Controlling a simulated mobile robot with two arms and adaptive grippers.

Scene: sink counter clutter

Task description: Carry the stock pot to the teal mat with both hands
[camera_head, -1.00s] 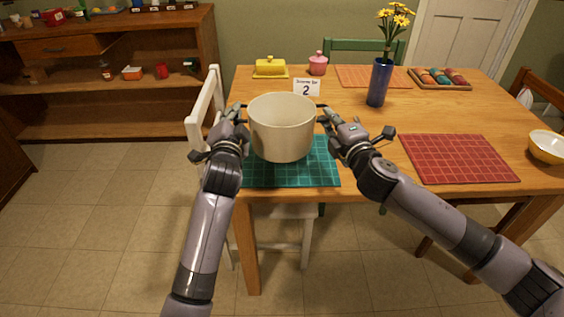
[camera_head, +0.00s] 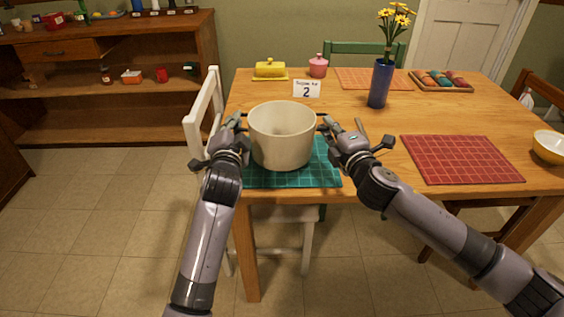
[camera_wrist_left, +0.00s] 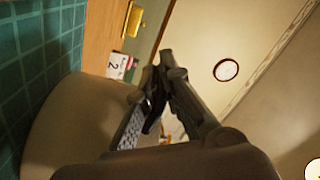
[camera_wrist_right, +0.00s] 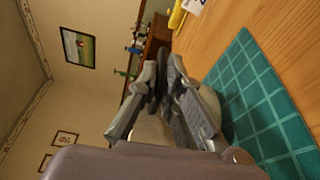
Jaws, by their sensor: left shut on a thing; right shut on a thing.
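The cream stock pot (camera_head: 282,140) is upright over the teal mat (camera_head: 315,177) at the table's near left edge. I cannot tell whether its base touches the mat. My left gripper (camera_head: 238,122) is shut on the pot's left handle, and my right gripper (camera_head: 326,124) is shut on its right handle. In the left wrist view the pot wall (camera_wrist_left: 70,125) is beside my fingers (camera_wrist_left: 150,105). In the right wrist view my fingers (camera_wrist_right: 165,80) cover most of the pot, and the mat (camera_wrist_right: 262,105) lies beyond. The handles are mostly hidden by the fingers.
A number card (camera_head: 306,88), yellow butter dish (camera_head: 270,69), pink jar (camera_head: 318,66) and blue flower vase (camera_head: 380,83) stand behind the pot. A red mat (camera_head: 462,159) lies to the right. A white chair (camera_head: 204,110) stands at the table's left side.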

